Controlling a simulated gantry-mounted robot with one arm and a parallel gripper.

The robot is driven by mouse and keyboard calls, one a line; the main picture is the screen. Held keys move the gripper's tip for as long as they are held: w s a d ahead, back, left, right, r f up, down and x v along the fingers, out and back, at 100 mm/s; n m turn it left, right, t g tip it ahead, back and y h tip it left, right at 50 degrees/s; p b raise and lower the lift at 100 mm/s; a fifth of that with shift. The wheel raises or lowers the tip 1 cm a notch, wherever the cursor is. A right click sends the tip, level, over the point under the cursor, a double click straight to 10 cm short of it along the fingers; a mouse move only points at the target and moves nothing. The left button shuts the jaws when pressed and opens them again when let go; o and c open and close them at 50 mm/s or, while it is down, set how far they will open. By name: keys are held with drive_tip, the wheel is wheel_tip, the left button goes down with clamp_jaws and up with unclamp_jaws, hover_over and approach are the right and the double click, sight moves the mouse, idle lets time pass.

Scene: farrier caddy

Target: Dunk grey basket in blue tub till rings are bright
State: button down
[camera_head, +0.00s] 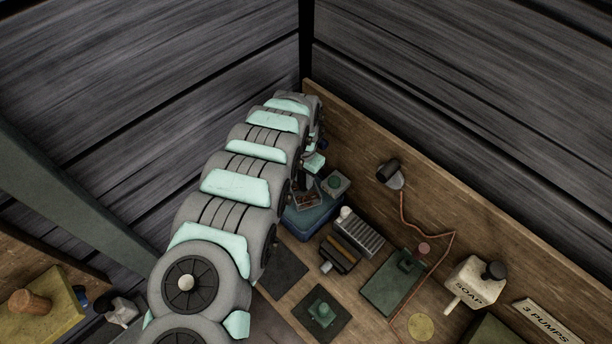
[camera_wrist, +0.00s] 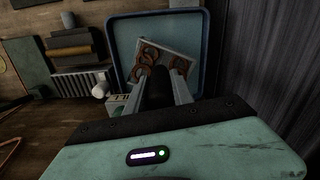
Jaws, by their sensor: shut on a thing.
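The blue tub (camera_head: 318,222) stands on the bench just past my arm. Its rim and pale inside show in the wrist view (camera_wrist: 201,45). The grey basket (camera_head: 307,187) is over or in the tub's opening; I cannot tell its height against the liquid. In the wrist view the basket (camera_wrist: 184,57) sits tilted within the tub's outline and holds several rings (camera_wrist: 147,58), brown and dull. My gripper (camera_wrist: 165,84) is shut on the basket's dark handle, which is partly hidden between the fingers. In the head view my arm hides part of the tub and gripper.
A ribbed grey rack (camera_head: 360,231) and a dark brush-like tool (camera_head: 338,256) stand right of the tub. A green block (camera_head: 394,285), a soap bottle (camera_head: 473,284) and a reddish cord (camera_head: 411,225) lie farther right. Plank walls close off the back.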

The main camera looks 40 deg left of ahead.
sight(304, 191)
drive_tip(key=shift+s+r+p, duration=0.1)
drive_tip(key=shift+r+p, duration=0.1)
drive_tip(key=shift+p, duration=0.2)
wheel_tip(304, 191, down, 8)
drive_tip(key=b, duration=0.4)
drive_tip(key=shift+r, duration=0.2)
wheel_tip(304, 191, up, 4)
drive_tip(key=p, duration=0.2)
drive_tip(key=shift+f+p, duration=0.2)
drive_tip(key=shift+p, duration=0.15)
drive_tip(key=shift+r+p, duration=0.95)
drive_tip(key=shift+r, duration=0.4)
drive_tip(key=shift+f, duration=0.1)
